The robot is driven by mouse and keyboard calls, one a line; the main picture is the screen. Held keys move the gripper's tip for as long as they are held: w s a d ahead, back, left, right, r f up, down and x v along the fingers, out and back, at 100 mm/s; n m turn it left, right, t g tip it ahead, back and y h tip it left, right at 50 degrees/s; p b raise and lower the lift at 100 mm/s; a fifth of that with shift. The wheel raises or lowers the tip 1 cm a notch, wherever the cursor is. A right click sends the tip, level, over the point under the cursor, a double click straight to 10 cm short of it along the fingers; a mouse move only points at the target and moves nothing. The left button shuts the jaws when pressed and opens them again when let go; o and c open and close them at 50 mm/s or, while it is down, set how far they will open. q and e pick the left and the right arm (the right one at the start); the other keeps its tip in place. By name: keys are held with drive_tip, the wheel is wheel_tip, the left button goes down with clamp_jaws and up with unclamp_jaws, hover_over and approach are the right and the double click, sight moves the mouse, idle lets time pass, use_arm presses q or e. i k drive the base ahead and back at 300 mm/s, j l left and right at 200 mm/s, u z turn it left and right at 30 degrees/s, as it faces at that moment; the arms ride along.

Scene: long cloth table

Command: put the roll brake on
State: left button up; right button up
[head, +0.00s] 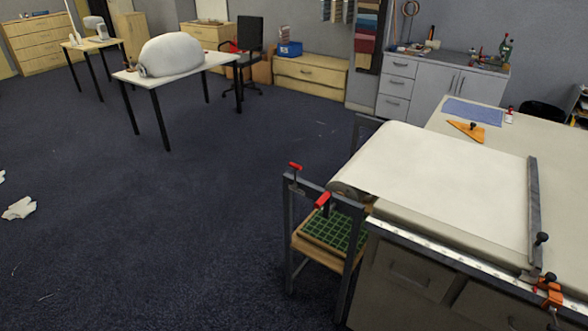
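A dark metal roll stand (308,181) stands at the left end of the cloth table. The end of a cloth roll (345,190) shows in it, and pale cloth (440,172) runs from it across the table. A lever with a red grip (295,166) rises on the stand's near post. A second lever with a red grip (323,200) sits lower, beside the roll end. I cannot tell for sure which lever is the roll brake, or whether it is on. Neither of my grippers is in view.
A dark bar (534,210) lies across the cloth, with an orange clamp-like part (550,292) near its front end. A green gridded mat (335,229) lies on a low wooden shelf. Dark carpet (200,230) is open left of the stand, with white scraps (20,208) farther left.

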sight(296, 167)
drive_tip(key=i+j+z, duration=0.35)
drive_tip(key=i+j, duration=0.2)
drive_tip(key=i+j+z, duration=0.35)
drive_tip(key=i+j, duration=0.15)
drive_tip(key=j, duration=0.25)
